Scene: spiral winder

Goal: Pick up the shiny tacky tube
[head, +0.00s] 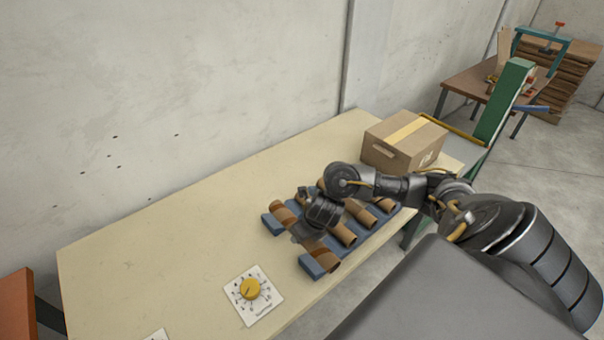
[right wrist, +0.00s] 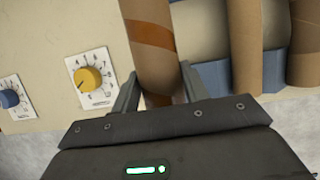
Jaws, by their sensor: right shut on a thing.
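A brown cardboard tube with a glossy orange-brown band (right wrist: 150,35) stands between the fingers of my right gripper (right wrist: 155,88) in the right wrist view. The fingers are shut on its sides. In the head view this tube (head: 325,258) is the leftmost one at the blue rack (head: 309,266), and my right gripper (head: 303,234) covers its middle. Whether it still touches the rack is hidden. Other brown tubes (head: 342,234) lie across the rack to its right, partly hidden by my right arm. My left gripper is not in view.
A white dial plate with a yellow knob (head: 250,288) lies on the cream table (head: 160,245), left of the rack. A cardboard box (head: 403,142) stands at the table's far right end.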

